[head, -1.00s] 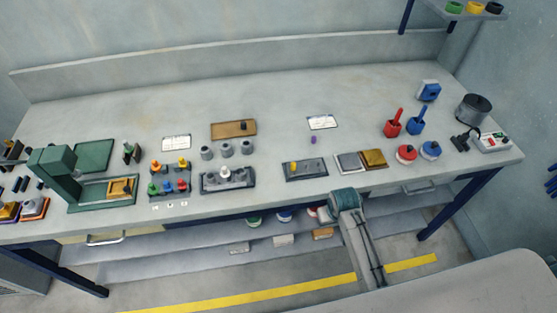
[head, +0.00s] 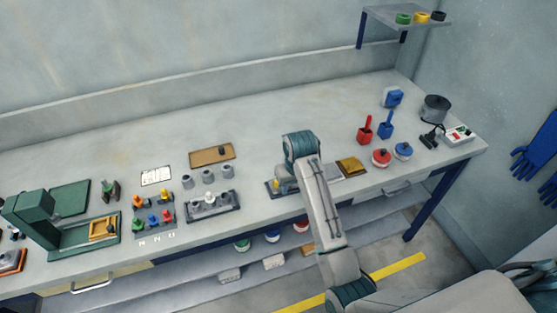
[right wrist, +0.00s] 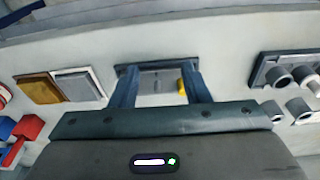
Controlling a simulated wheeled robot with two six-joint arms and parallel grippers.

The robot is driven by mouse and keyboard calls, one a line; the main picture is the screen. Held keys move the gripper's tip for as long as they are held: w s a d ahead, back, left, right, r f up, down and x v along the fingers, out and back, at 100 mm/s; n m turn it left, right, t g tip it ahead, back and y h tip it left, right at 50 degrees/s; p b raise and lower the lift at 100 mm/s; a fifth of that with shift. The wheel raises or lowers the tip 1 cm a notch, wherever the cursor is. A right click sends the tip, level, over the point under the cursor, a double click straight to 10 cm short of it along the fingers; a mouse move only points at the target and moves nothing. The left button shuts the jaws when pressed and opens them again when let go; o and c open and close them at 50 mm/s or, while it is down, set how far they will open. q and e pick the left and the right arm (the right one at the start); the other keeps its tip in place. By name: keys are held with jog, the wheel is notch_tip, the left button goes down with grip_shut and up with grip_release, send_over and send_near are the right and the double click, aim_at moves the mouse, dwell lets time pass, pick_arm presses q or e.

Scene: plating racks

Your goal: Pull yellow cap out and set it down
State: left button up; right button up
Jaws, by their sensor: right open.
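A small yellow cap (head: 276,185) is on a dark plate (head: 272,193) near the front edge of the bench, partly hidden by my right arm. In the right wrist view the yellow cap (right wrist: 182,86) shows beside the right-hand finger, on the dark plate (right wrist: 155,79). My right gripper (right wrist: 158,90) is open and empty, its fingers pointing towards that plate; contact cannot be told. In the head view the right gripper (head: 286,182) is mostly hidden below the wrist. My left gripper is out of view.
A grey block with cylinders (head: 212,208) stands left of the plate. Gold and silver squares (head: 352,166) lie to its right. Red and blue handled tools (head: 365,132) stand further right. A green press (head: 30,215) is at far left. The back of the bench is mostly clear.

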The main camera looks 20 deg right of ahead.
send_near(276, 184)
jog(key=r, duration=0.1)
jog(key=w, duration=0.1)
jog(key=f+p, duration=0.1)
jog(key=f, duration=0.1)
jog(key=f+p, duration=0.1)
jog(key=f, duration=0.2)
jog(key=w+f+p, duration=0.1)
jog(key=f, duration=0.2)
jog(key=shift+w+d+f, duration=0.1)
jog(key=shift+d+f, duration=0.05)
jog(key=shift+f, duration=0.85)
jog(key=shift+c, duration=0.4)
grip_shut()
jog(key=shift+r, duration=0.15)
jog(key=shift+r, duration=1.95)
